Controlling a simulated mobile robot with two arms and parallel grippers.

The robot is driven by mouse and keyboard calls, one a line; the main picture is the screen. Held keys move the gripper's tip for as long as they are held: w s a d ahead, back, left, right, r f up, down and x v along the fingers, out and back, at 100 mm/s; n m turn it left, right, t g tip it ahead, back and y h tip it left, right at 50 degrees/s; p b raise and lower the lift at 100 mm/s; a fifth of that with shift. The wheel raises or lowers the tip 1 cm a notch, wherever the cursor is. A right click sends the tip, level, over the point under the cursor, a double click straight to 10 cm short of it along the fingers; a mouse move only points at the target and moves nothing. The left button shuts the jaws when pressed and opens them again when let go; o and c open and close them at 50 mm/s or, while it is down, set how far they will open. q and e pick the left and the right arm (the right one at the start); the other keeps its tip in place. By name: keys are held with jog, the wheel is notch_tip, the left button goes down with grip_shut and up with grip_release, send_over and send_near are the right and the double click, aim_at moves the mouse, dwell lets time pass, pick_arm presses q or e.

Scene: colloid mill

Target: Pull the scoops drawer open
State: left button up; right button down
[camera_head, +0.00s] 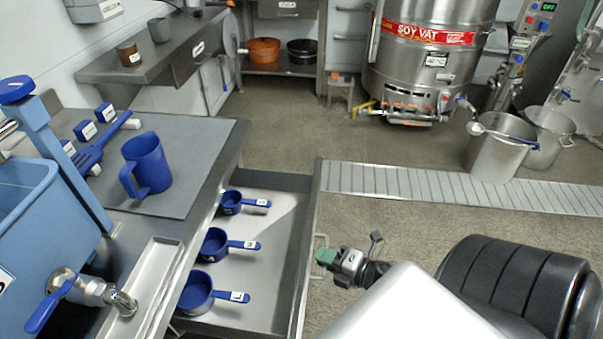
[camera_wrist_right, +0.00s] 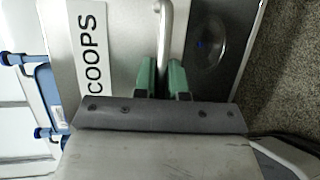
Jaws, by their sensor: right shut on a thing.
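The scoops drawer (camera_head: 262,285) stands pulled out from the counter in the head view. Three blue scoops lie in it: a small one (camera_head: 232,202), a middle one (camera_head: 215,244) and a large one (camera_head: 197,293). My right gripper (camera_head: 326,257) is at the drawer's front, at its bar handle (camera_head: 319,243). In the right wrist view the green fingertips of the right gripper (camera_wrist_right: 162,78) are shut around the handle (camera_wrist_right: 166,45), beside the SCOOPS label (camera_wrist_right: 95,52). My left gripper is not in view.
A blue jug (camera_head: 146,165) and a blue spatula stand or lie on the counter mat (camera_head: 195,150). A light blue tank with a tap (camera_head: 90,290) is at the left. A floor grate (camera_head: 450,187) and open floor lie beyond the drawer. The soy vat (camera_head: 430,60) stands at the back.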

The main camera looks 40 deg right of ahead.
jog(key=s+d, duration=0.3)
jog(key=shift+s, duration=0.1)
dwell(0.3)
jog(key=c, duration=1.5)
grip_release()
jog(key=v, duration=1)
jog(key=shift+s+r, duration=0.1)
jog(key=shift+s, duration=0.25)
